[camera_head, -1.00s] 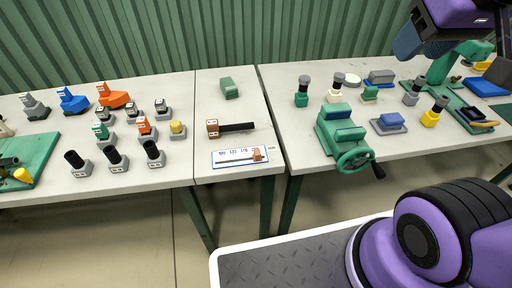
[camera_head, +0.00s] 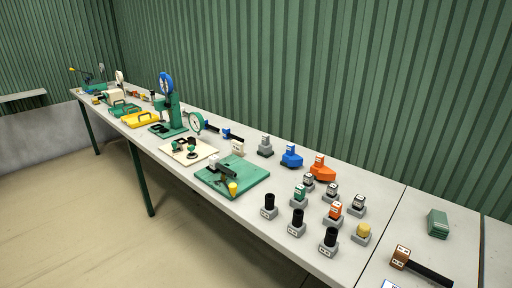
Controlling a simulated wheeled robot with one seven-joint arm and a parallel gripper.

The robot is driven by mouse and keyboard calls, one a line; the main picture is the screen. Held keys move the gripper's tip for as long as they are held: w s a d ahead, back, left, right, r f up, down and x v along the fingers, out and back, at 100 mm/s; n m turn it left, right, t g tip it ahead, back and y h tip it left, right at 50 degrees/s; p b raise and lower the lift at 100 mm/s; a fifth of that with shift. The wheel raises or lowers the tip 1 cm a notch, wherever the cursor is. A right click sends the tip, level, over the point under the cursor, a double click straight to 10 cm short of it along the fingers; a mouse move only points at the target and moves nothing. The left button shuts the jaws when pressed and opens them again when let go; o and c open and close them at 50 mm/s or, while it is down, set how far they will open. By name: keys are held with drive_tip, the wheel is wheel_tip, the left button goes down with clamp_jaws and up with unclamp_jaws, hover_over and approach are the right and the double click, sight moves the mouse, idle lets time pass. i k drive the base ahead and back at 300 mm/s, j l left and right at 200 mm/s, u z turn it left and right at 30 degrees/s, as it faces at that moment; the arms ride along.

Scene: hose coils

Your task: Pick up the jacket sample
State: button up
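No piece in view is clearly marked as the jacket sample, so I cannot tell which one it is. Several small grey stands hold short pieces: black upright cylinders (camera_head: 297,217) at the front, a green-topped one (camera_head: 299,194), an orange-topped one (camera_head: 334,211) and a yellow-topped one (camera_head: 362,232). A brown block with a black bar (camera_head: 422,268) lies at the lower right, and a green block (camera_head: 437,223) sits behind it. My gripper is not in view.
The long pale bench (camera_head: 386,197) runs from lower right to far left. A green board (camera_head: 232,176), a cream board (camera_head: 188,150), a green press (camera_head: 174,112) and yellow cases (camera_head: 140,119) stand along it. The corrugated green wall (camera_head: 330,80) is behind; floor (camera_head: 90,215) is clear.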

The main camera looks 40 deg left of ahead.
sight(226, 134)
drive_tip(key=u, duration=1.65)
drive_tip(key=i+j, duration=0.35)
drive_tip(key=i+j+z, duration=0.15)
drive_tip(key=i+j, duration=0.5)
drive_tip(key=i+j+z, duration=0.15)
drive_tip(key=i+j, duration=0.15)
drive_tip(key=j, duration=0.2)
drive_tip(key=i+j, duration=0.3)
drive_tip(key=i+j+z, duration=0.15)
drive_tip(key=i+j, duration=0.15)
drive_tip(key=j, duration=0.25)
drive_tip(key=i+j, duration=0.25)
drive_tip(key=j, duration=0.2)
drive_tip(key=i+j+z, duration=0.15)
drive_tip(key=i+j, duration=0.15)
drive_tip(key=j, duration=0.15)
